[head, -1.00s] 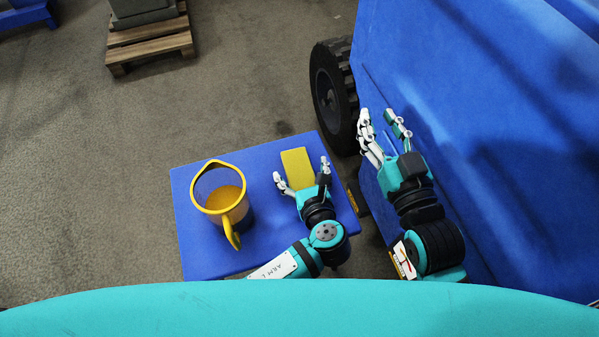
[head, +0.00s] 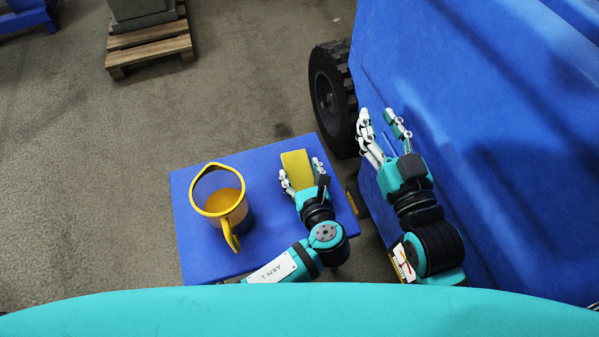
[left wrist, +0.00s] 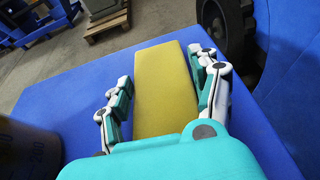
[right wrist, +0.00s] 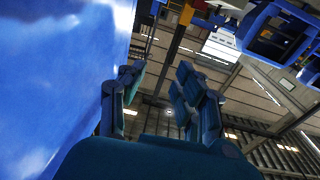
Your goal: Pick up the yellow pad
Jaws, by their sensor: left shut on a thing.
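The yellow pad (head: 296,164) is a flat rectangular block on the blue table (head: 190,252). My left gripper (head: 301,175) is around its near part, one finger on each side. In the left wrist view the pad (left wrist: 165,85) extends forward between the two fingers of the left gripper (left wrist: 163,90). The right finger lies along the pad's edge; a narrow gap seems to show beside the left finger. The pad's near end is hidden by the gripper. My right gripper (head: 380,125) is open and empty, right of the table by the blue panel. It also shows in the right wrist view (right wrist: 158,92).
A yellow-rimmed mug-like container (head: 220,207) with a yellow handle stands on the table left of the pad. A large blue panel (head: 480,150) and a black wheel (head: 333,95) are at the right. A wooden pallet (head: 150,48) lies on the floor behind.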

